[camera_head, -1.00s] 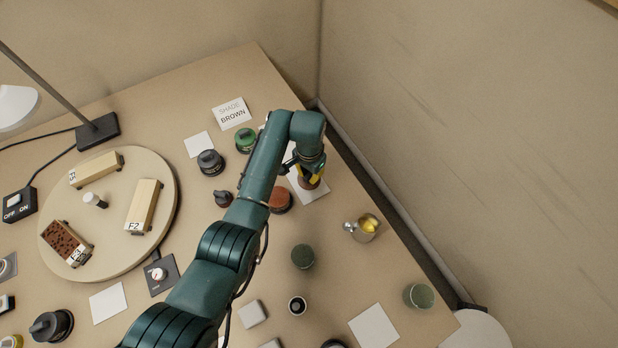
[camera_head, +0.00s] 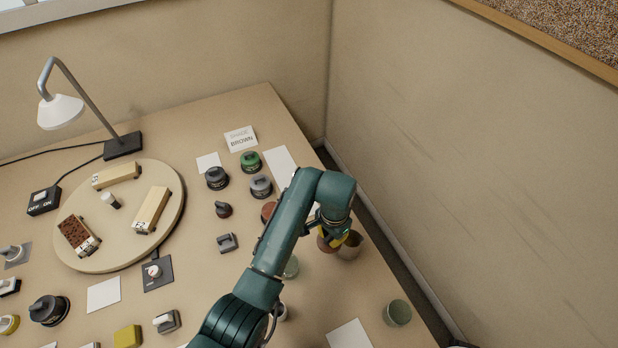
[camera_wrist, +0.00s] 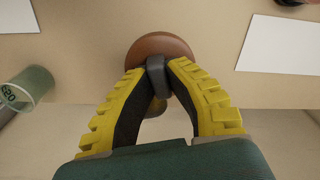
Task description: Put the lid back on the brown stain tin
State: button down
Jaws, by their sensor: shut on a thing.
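My gripper (camera_head: 331,233) is shut on the dark grey knob (camera_wrist: 156,66) of a round reddish-brown lid. The lid (camera_wrist: 160,46) shows in the wrist view just beyond the fingertips. In the head view the lid (camera_head: 325,245) is partly hidden by my fingers, beside a metal cup (camera_head: 350,246); I cannot tell its exact height. A reddish-brown round thing (camera_head: 268,211), perhaps the brown stain tin, stands left of my arm and is partly hidden by it.
A green cup (camera_head: 397,313) stands at the front right, and another green one (camera_head: 291,267) beside my arm. Green and grey lidded tins (camera_head: 250,162) stand at the back by the SHADE BROWN card (camera_head: 240,139). A round board (camera_head: 170,220) with blocks lies left. A white card (camera_head: 280,168) is bare.

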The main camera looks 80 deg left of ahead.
jog(key=w+d+m, duration=0.2)
jog(key=d, duration=1.4)
jog(key=w+d+m, duration=0.3)
jog(key=d, duration=1.4)
jog(key=shift+w+r+m, duration=0.3)
jog(key=shift+w+r, duration=0.05)
jog(key=shift+r, duration=0.05)
